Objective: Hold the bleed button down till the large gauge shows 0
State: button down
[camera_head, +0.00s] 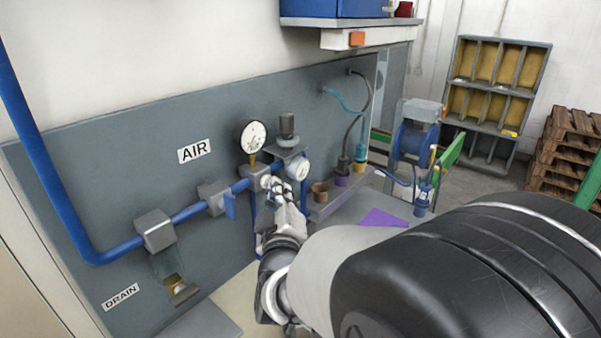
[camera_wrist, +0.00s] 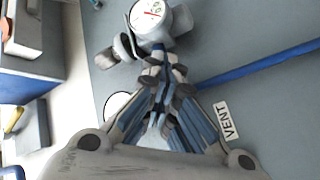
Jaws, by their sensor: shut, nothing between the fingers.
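The large white gauge (camera_head: 252,136) stands above the blue pipe beside the AIR label. Its needle is too small to read surely. A smaller gauge (camera_head: 298,168) sits lower and to its right. My gripper (camera_head: 271,184) is shut and empty, its tips close to the pipe fittings below the large gauge. In the wrist view my gripper's closed tips (camera_wrist: 160,56) lie just below a gauge with a red needle (camera_wrist: 149,14); I cannot tell which gauge this is. I cannot make out the bleed button; it may be hidden by the fingertips. Contact cannot be told.
The blue pipe (camera_head: 187,213) runs along the grey panel (camera_head: 90,165), with a blue valve handle (camera_head: 229,205) left of my gripper. Pots and a purple sheet (camera_head: 384,218) lie to the right. A shelf (camera_head: 345,36) overhangs the panel.

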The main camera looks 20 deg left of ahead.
jog(key=shift+s+d, duration=0.1)
dwell(0.5)
jog(key=shift+s+d+b, duration=0.3)
jog(key=shift+d+b, duration=0.05)
jog(key=shift+d, duration=0.4)
jog(key=shift+s+d+b, duration=0.25)
jog(key=shift+s+d, duration=0.05)
jog(key=shift+d, duration=0.45)
jog(key=shift+s+d+b, duration=0.3)
jog(key=shift+s+d, duration=0.05)
jog(key=shift+d, duration=0.45)
jog(key=shift+s+d+b, duration=0.25)
jog(key=shift+s+d, duration=0.05)
jog(key=shift+d, duration=0.45)
